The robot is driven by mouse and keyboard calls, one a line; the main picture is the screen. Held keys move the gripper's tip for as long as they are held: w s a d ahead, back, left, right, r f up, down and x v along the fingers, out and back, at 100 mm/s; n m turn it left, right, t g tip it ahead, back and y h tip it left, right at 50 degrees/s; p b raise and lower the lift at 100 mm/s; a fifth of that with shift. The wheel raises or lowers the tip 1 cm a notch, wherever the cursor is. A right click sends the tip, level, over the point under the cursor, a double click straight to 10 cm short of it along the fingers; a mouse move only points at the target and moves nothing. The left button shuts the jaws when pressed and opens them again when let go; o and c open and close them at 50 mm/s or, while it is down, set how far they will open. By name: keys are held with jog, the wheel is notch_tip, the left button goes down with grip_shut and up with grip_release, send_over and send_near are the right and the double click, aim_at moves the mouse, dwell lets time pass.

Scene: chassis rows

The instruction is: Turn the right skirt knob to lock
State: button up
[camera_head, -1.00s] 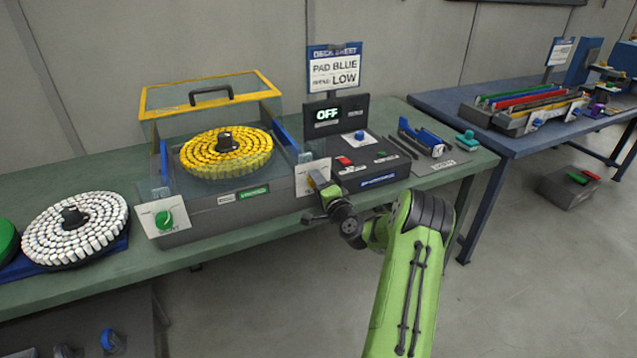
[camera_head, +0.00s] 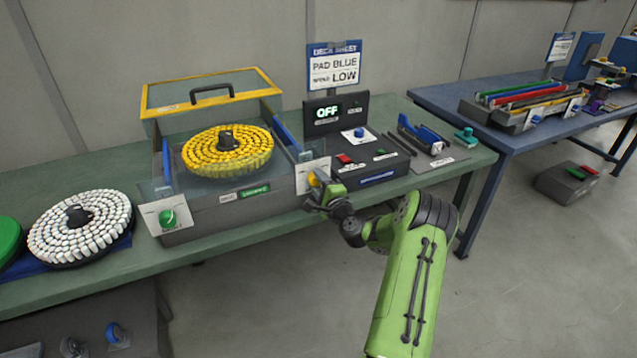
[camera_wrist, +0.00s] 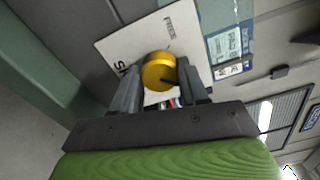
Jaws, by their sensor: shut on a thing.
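The right skirt knob is a round yellow knob (camera_wrist: 159,72) with a dark pointer line, on a white label plate (camera_wrist: 115,50) on the front of the machine. In the head view the plate (camera_head: 306,187) shows at the machine's right front corner, and the yellow knob (camera_head: 313,179) is partly hidden by my gripper. My gripper (camera_wrist: 159,80) is shut on the knob, with one finger on each side of it. The plate's lettering is only partly readable. The left skirt knob (camera_head: 167,217) is green, on its own plate at the left front corner.
The machine holds a ring of yellow pieces (camera_head: 227,152) under a raised yellow-framed lid (camera_head: 211,91). A control box (camera_head: 375,170) with a display reading OFF stands to the right. A plate of white pieces (camera_head: 50,236) lies left. The floor in front is clear.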

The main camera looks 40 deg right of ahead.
jog(key=shift+f, duration=0.1)
jog(key=o, duration=1.1)
jog(key=shift+c, duration=0.2)
jog(key=b+v, duration=0.2)
jog(key=v, duration=1.3)
jog(key=shift+s, duration=0.4)
jog(key=shift+a, duration=0.15)
